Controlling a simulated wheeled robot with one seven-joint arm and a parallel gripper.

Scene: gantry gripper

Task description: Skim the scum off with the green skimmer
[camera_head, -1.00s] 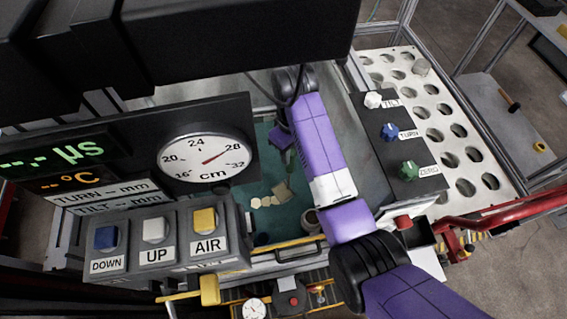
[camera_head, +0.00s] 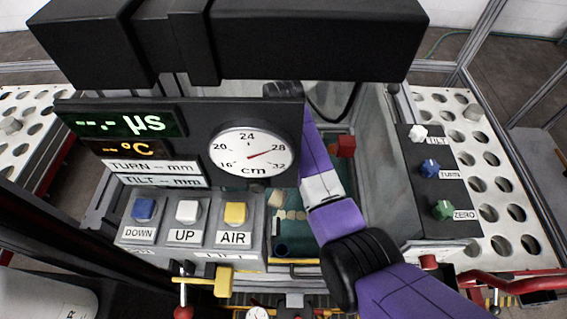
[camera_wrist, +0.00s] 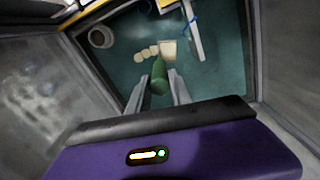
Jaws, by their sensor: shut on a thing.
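In the wrist view, my gripper (camera_wrist: 159,76) is shut on the green skimmer (camera_wrist: 158,82), with a finger on each side of its green handle. The handle points into the tank (camera_wrist: 45,95), over teal liquid (camera_wrist: 120,72). Just beyond the handle is a pale square piece (camera_wrist: 168,48); I cannot tell whether it belongs to the skimmer. In the head view, the scum (camera_head: 290,214) shows left of my arm, and my gripper's fingers are hidden.
A round cup-like thing (camera_wrist: 101,37) is near the tank's corner. A white bar (camera_wrist: 193,32) and blue cord are to the right. The dial (camera_head: 250,152) and the DOWN, UP and AIR button box (camera_head: 190,238) stand beside the tank; a knob panel (camera_head: 436,190) is to the right.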

